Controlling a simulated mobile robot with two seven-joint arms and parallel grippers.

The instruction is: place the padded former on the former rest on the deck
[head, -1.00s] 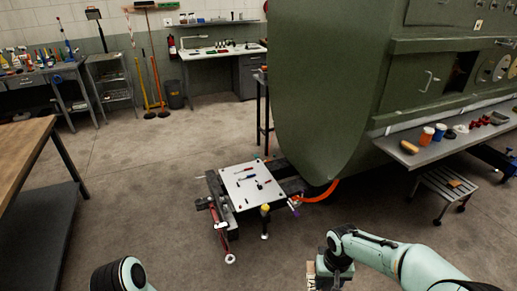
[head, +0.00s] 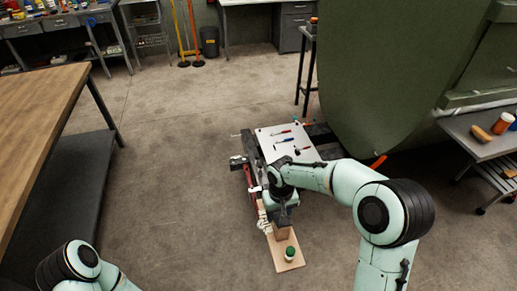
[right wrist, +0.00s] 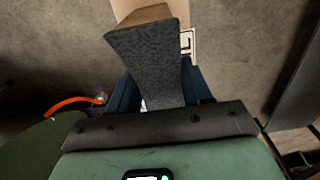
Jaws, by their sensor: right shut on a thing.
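The padded former is a wooden block (head: 283,232) with a dark speckled pad (right wrist: 150,65), seen large in the right wrist view. My right gripper (head: 284,203) is shut on it, with dark blue fingers on both sides of the pad. In the head view the former is upright over a light wooden board (head: 283,263); I cannot tell whether they touch. A green-capped jar (head: 290,253) stands on the board's near part. I cannot tell whether this board is the former rest. My left gripper is out of view; only its arm shows at lower left.
A low trolley with a white tool panel (head: 285,140) stands beyond my right gripper. The green fuselage (head: 390,70) rises at the right, beside a grey bench (head: 480,135). A wooden-topped table (head: 45,95) is at the left. Open concrete floor lies between.

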